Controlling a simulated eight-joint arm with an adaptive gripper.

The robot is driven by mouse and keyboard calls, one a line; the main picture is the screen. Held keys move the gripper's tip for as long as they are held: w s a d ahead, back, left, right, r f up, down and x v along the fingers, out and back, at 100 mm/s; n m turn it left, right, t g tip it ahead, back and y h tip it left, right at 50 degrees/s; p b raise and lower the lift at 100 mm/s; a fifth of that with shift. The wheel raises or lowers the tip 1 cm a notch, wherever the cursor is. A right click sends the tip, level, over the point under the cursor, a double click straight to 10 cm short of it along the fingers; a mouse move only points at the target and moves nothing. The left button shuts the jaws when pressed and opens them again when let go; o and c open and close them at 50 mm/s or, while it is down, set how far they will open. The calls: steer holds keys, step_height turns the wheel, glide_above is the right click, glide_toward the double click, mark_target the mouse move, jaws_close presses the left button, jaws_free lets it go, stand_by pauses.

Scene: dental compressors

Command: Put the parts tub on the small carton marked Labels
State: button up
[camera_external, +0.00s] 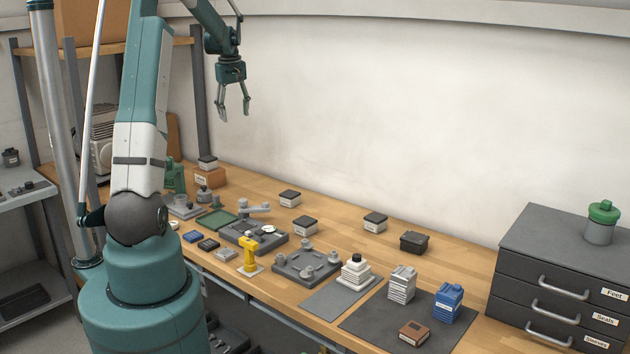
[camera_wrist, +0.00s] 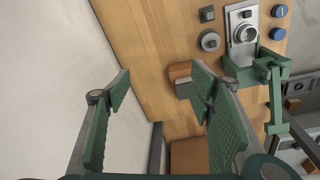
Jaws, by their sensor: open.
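A small brown carton (camera_external: 210,179) with a white label, which seems to read Labels, stands at the back left of the bench. Similar dark-lidded tubs stand on the bench (camera_external: 290,198), (camera_external: 304,224), (camera_external: 375,222); I cannot tell which is the parts tub. My gripper (camera_external: 233,112) is open and empty, high above the bench and right of the carton. In the wrist view, my open fingers (camera_wrist: 160,88) frame bare wood and wall; the carton (camera_wrist: 180,70) is partly hidden behind one finger.
A grey drawer unit (camera_external: 560,265) with a green-lidded jar stands at right. Bare wood lies along the wall between the tubs.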

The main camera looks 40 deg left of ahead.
steer(key=s+d+r+m+t, duration=0.1)
steer(key=s+d+r+m, duration=0.2)
steer(key=d, duration=0.7)
steer(key=s+d+r+m+t, duration=0.1)
steer(key=s+d+r, duration=0.3)
steer(key=d, duration=0.6)
steer(key=s+d+r+m+t, duration=0.1)
steer(key=s+d+r+m, duration=0.2)
steer(key=d, duration=0.7)
steer(key=s+d+f+m+t, duration=0.1)
steer(key=s+d+f+m, duration=0.2)
steer(key=s+d, duration=0.7)
steer(key=s+d+f+m+t, duration=0.2)
steer(key=s+d+f+m, duration=0.1)
steer(key=s+d, duration=0.8)
steer(key=shift+s+d+f+m+h, duration=0.15)
steer(key=shift+s+f+m+h, duration=0.2)
steer(key=shift+s+m, duration=0.4)
